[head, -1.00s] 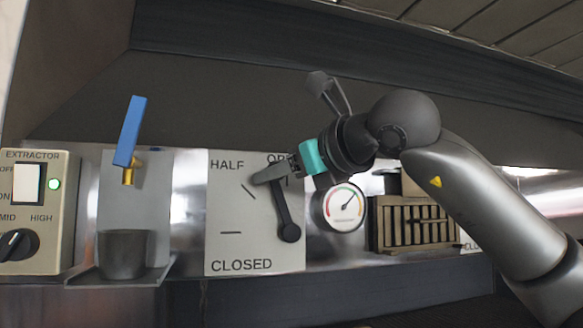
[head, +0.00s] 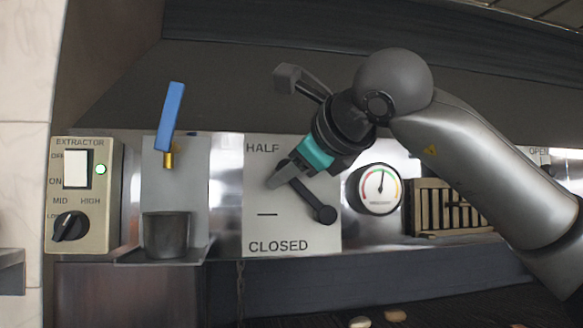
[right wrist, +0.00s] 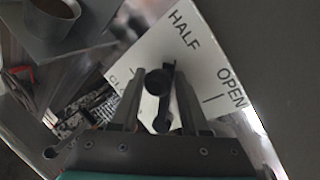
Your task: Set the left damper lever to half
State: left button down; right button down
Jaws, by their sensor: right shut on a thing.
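The left damper plate (head: 292,235) is a pale panel marked HALF and CLOSED in the head view. OPEN shows on it in the right wrist view (right wrist: 231,88). Its black lever (head: 308,200) slants up and left from a round pivot at the lower right, pointing roughly toward the half mark, which my gripper hides in the head view. My right gripper (head: 279,178) is shut on the lever's outer end. In the right wrist view the lever's round knob (right wrist: 158,81) sits between my two fingers (right wrist: 158,90). My left gripper is not in view.
A round gauge (head: 380,188) and a slatted vent (head: 448,208) stand right of the plate. To the left are a blue tap handle (head: 171,112), a dark cup (head: 166,234) on a small shelf, and the extractor box (head: 84,190) with its switch and knob.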

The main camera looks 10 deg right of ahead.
jog(key=shift+a+f, duration=0.1)
jog(key=shift+a, duration=0.1)
jog(key=c, duration=0.5)
grip_release()
jog(key=shift+s+d, duration=0.15)
jog(key=shift+s+d+r, duration=0.1)
jog(key=shift+s+r, duration=0.1)
jog(key=shift+s, duration=0.05)
jog(key=b+v, duration=0.4)
jog(key=v, duration=1)
jog(key=shift+s, duration=0.2)
